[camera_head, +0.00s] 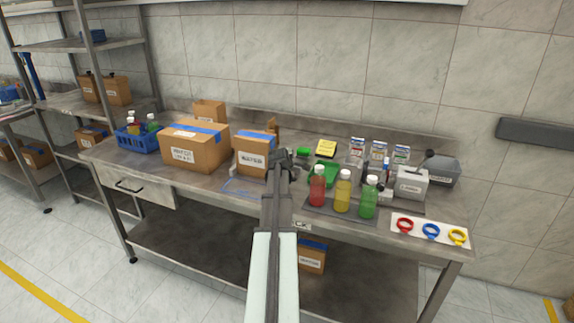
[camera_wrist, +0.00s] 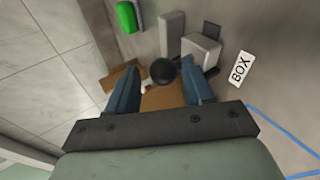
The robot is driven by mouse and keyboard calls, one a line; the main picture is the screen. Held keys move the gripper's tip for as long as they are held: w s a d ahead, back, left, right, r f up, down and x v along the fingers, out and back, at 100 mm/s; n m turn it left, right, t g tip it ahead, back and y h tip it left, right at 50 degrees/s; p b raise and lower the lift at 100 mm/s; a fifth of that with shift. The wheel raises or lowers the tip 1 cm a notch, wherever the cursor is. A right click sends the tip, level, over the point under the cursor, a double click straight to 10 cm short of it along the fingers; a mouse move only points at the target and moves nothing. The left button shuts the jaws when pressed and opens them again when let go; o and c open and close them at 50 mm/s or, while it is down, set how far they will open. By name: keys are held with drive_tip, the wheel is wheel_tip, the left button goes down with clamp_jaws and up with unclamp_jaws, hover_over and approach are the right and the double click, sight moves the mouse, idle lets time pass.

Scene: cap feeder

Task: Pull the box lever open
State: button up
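The lever's round black knob (camera_wrist: 162,71) shows in the wrist view, between the two blue-grey fingers of my gripper (camera_wrist: 160,76). The fingers are apart, with small gaps visible beside the knob, so the gripper looks open around it. A grey block-shaped mechanism (camera_wrist: 201,50) stands just beyond the right finger, with a white BOX label (camera_wrist: 240,68) on the surface beside it. In the head view my gripper (camera_head: 289,160) is over the table, just right of a cardboard box (camera_head: 254,160); it hides the knob there.
A larger cardboard box (camera_head: 193,150) stands to the left. Red (camera_head: 317,190), yellow (camera_head: 342,195) and green (camera_head: 368,200) bottles stand close to the right. A white device (camera_head: 411,186) with a dark handle and colored rings are farther right. Blue tape outlines bare table in front.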

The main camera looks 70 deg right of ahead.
drive_tip(key=shift+o, duration=0.8)
drive_tip(key=shift+d+f, duration=0.1)
drive_tip(key=shift+d, duration=0.1)
drive_tip(key=shift+a, duration=0.1)
drive_tip(key=shift+a, duration=0.1)
drive_tip(key=shift+a, duration=0.25)
drive_tip(key=v, duration=1.3)
